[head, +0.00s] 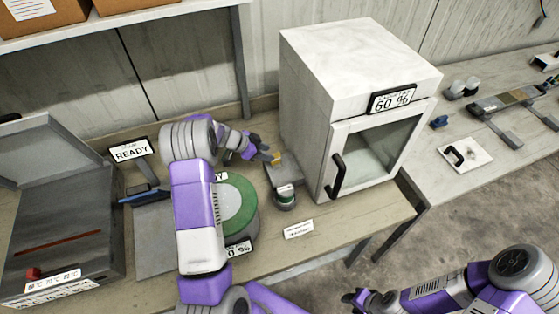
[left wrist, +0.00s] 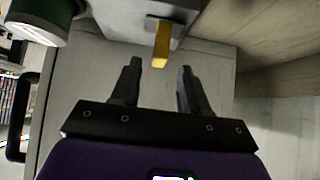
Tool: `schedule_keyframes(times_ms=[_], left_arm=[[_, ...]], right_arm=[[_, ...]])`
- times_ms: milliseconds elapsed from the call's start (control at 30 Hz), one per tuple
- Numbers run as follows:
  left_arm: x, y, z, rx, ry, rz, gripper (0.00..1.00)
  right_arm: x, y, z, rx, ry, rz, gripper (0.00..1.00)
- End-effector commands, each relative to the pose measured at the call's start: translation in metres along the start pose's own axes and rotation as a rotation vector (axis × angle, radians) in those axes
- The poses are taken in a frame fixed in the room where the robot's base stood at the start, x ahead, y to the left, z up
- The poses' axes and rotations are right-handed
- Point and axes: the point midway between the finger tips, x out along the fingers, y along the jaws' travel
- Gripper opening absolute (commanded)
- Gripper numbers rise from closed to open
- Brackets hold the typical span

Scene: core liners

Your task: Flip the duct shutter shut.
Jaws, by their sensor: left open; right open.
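A small grey box with a yellow tab (head: 277,158) stands on the bench between a green round device and a white cabinet; I take the tab as the shutter's lever, but the shutter itself is not clearly visible. In the left wrist view the yellow tab (left wrist: 161,45) sticks out from the grey box, just ahead of and between my open fingertips, with a gap to it. My left gripper (head: 259,152) is open and empty beside the tab, and it also shows in the left wrist view (left wrist: 158,75). My right gripper (head: 362,298) is open, low at the front edge, away from the bench.
The white cabinet (head: 345,60) with a glass door and black handle stands close right of the box. A green-topped round device (head: 240,190) lies left, partly behind my left arm. A grey open-lidded case (head: 65,215) is far left.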

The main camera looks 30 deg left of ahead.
Motion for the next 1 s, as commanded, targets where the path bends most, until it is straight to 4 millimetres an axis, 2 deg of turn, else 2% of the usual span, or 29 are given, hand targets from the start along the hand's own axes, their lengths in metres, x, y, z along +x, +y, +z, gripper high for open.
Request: schedule_keyframes(times_ms=[333, 500, 867, 1000], left_arm=[[0.049, 0.001, -0.001, 0.002, -0.001, 0.003, 0.45], [0.067, 0.0, 0.0, 0.0, -0.001, 0.0, 0.45], [0.073, 0.0, 0.0, 0.0, 0.0, -0.002, 0.45], [0.073, 0.0, 0.0, 0.0, 0.0, -0.001, 0.23]], right_arm=[[-0.005, -0.002, 0.0, -0.001, 0.0, 0.0, 0.43], [-0.007, -0.003, 0.0, -0.001, 0.0, 0.0, 0.43], [-0.007, -0.003, 0.0, 0.0, 0.0, 0.0, 0.43], [-0.007, -0.003, 0.0, 0.0, 0.0, 0.0, 0.43]])
